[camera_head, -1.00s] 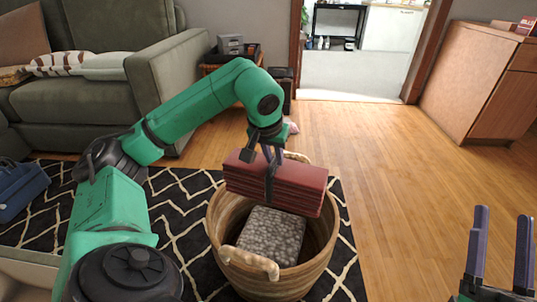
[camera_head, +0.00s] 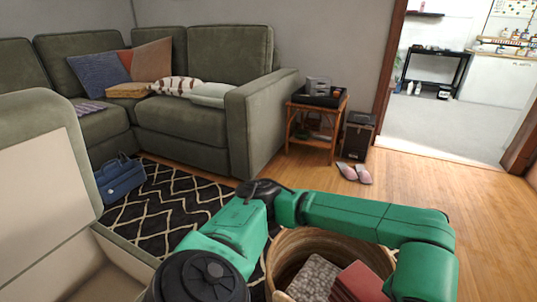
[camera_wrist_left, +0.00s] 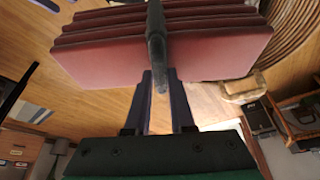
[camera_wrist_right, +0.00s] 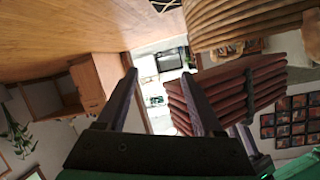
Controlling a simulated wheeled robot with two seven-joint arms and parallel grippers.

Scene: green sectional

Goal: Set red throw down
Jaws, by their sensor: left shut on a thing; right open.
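The red throw (camera_head: 358,284), folded in a stack with a dark strap or bar across it, shows partly behind my left arm in the head view. My left gripper (camera_wrist_left: 160,72) is shut on it, and the throw fills the top of the left wrist view (camera_wrist_left: 95,55). The right wrist view shows it (camera_wrist_right: 250,85) close to the woven basket (camera_wrist_right: 240,22), apparently just above it. In the head view the basket (camera_head: 325,245) holds a grey speckled folded piece (camera_head: 315,277). My right gripper (camera_wrist_right: 159,78) is open and empty, its fingers pointing towards the throw's side.
An open beige chest or ottoman (camera_head: 45,190) stands at left. A blue bag (camera_head: 120,180) lies by the patterned rug (camera_head: 165,215). The green sectional (camera_head: 200,120), side table (camera_head: 315,120), black box (camera_head: 358,135) and pink slippers (camera_head: 355,174) are behind. Wood floor is clear at right.

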